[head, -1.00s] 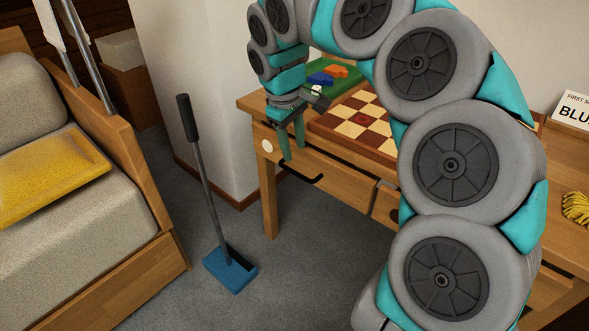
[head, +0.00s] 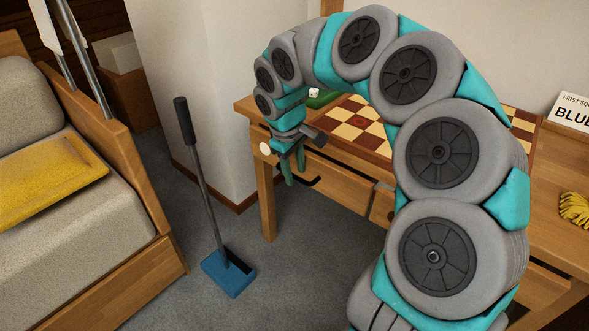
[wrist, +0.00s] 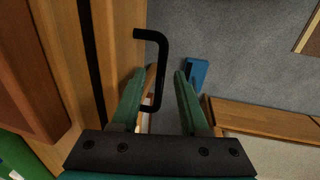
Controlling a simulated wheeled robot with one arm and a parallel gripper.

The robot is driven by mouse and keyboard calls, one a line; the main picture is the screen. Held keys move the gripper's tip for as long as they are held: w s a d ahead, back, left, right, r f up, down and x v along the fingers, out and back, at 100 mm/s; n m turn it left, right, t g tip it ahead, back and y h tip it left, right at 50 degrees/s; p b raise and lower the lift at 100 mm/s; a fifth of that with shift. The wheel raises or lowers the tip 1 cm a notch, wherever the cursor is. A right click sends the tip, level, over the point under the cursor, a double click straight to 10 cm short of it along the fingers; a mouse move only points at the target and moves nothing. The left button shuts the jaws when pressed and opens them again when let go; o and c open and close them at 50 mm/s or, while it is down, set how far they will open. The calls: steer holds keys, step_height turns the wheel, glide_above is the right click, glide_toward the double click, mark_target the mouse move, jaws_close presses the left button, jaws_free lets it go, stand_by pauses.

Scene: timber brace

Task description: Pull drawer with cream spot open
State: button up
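The drawer (head: 335,189) is in the front of the wooden table, with a black bar handle (head: 313,183). A cream spot (head: 265,148) shows at the left end of the table front, beside my wrist. The drawer looks shut. My gripper (head: 294,170) points down in front of the drawer, at the handle's left end. In the wrist view, the green fingers of my gripper (wrist: 160,85) are apart. The black handle (wrist: 162,65) runs from the drawer face into the space between them, nearer the left finger. I cannot tell whether a finger touches it.
A checkered board (head: 355,125) lies on the table. A blue-footed, long-handled tool (head: 228,274) stands on the floor to the left, near the bed frame (head: 150,215). Yellow cord (head: 575,210) lies at the table's right. Carpet in front of the drawer is clear.

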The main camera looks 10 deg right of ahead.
jaws_close()
stand_by(1.3)
